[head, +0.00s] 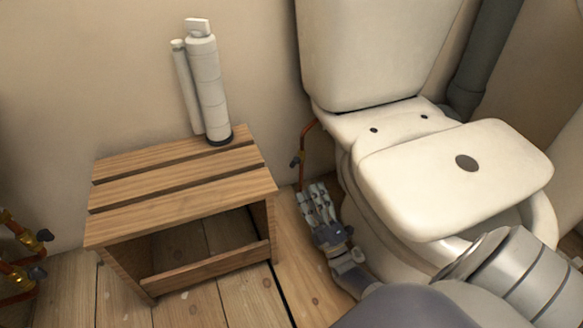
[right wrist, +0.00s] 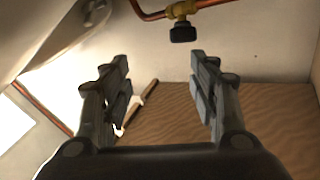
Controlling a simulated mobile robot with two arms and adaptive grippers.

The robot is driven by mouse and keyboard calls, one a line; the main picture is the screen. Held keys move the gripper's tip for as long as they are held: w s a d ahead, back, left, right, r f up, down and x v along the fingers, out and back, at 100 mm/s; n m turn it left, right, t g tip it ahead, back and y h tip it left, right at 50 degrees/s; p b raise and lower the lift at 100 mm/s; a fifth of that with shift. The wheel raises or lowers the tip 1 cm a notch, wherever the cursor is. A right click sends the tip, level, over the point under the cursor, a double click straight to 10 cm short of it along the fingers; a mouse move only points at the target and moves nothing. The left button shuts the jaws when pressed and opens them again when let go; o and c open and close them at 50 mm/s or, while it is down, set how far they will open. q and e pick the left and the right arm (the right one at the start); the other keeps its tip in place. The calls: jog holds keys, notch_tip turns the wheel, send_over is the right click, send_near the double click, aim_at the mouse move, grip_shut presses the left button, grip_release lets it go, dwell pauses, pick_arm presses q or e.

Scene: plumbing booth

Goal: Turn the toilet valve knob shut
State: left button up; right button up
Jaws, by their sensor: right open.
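The toilet valve (head: 295,162) sits on a thin copper pipe against the wall, left of the toilet (head: 375,55). In the right wrist view its black knob (right wrist: 183,32) hangs below a brass body, beyond the fingertips. My right gripper (head: 317,192) is low beside the toilet base, below the valve and apart from it in the head view. In the right wrist view the right gripper (right wrist: 160,70) has its two fingers spread wide, with nothing held between them. The knob lies ahead of the gap, nearer the right finger. My left gripper is not in view.
A slatted wooden stool (head: 180,180) stands left of the valve, with white tubes (head: 203,85) on top. Brass valves on copper pipes (head: 22,240) are at the far left. Bare floor (head: 305,265) shows between stool and toilet. The toilet's white lid (head: 455,175) is at right.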

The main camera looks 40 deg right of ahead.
jog(key=b, duration=0.4)
send_near(292, 165)
jog(key=x, duration=0.4)
jog(key=shift+w, duration=0.25)
jog(key=x, duration=0.4)
jog(key=shift+r+b, duration=0.15)
jog(key=shift+b, duration=0.2)
jog(key=shift+w+d+r, duration=0.15)
jog(key=shift+w+r, duration=0.25)
jog(key=shift+w, duration=0.2)
